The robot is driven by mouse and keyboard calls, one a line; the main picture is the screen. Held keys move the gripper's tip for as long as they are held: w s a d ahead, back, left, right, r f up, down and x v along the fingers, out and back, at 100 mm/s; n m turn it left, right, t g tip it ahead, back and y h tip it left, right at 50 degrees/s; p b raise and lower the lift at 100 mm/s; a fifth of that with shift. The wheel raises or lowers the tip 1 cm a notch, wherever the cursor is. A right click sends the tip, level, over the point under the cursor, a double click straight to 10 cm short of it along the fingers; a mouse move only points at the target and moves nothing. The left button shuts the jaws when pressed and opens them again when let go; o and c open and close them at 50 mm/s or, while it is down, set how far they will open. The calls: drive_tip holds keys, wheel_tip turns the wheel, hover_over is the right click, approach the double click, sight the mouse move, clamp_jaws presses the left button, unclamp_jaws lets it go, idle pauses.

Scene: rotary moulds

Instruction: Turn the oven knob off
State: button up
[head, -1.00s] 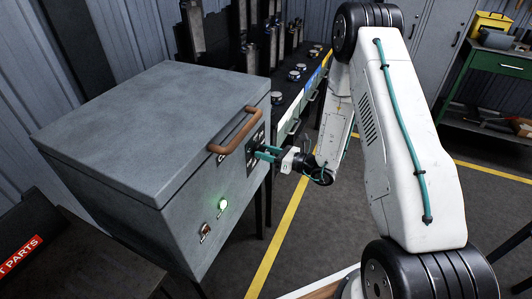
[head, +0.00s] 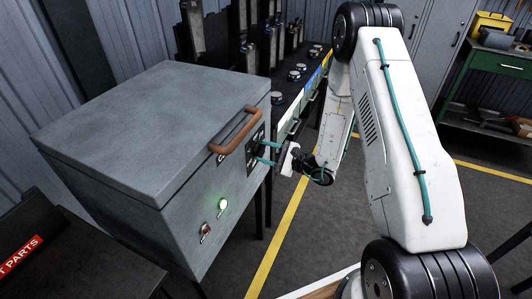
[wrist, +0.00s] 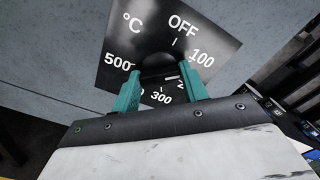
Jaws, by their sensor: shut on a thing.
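The oven (head: 150,130) is a grey box with a brown handle and a black dial plate on its front. In the wrist view the dial plate (wrist: 217,45) shows OFF at the top, then 100, 300 and 500 around it, and °C. The dark oven knob (wrist: 157,65) is at its middle; I cannot make out where it points. My gripper (wrist: 160,84) has its teal fingers on either side of the knob, shut on it. In the head view my gripper (head: 266,153) reaches the plate from the right, and the knob is hard to see.
The brown handle (head: 238,130) juts out just left of the dial. A lit green lamp (head: 223,205) and a small switch (head: 205,230) sit lower on the front. A dark bench (head: 292,80) with round pieces stands behind.

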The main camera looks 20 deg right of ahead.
drive_tip(key=shift+n, duration=4.9)
drive_tip(key=shift+f, duration=0.1)
drive_tip(key=o, duration=1)
drive_tip(key=v, duration=0.8)
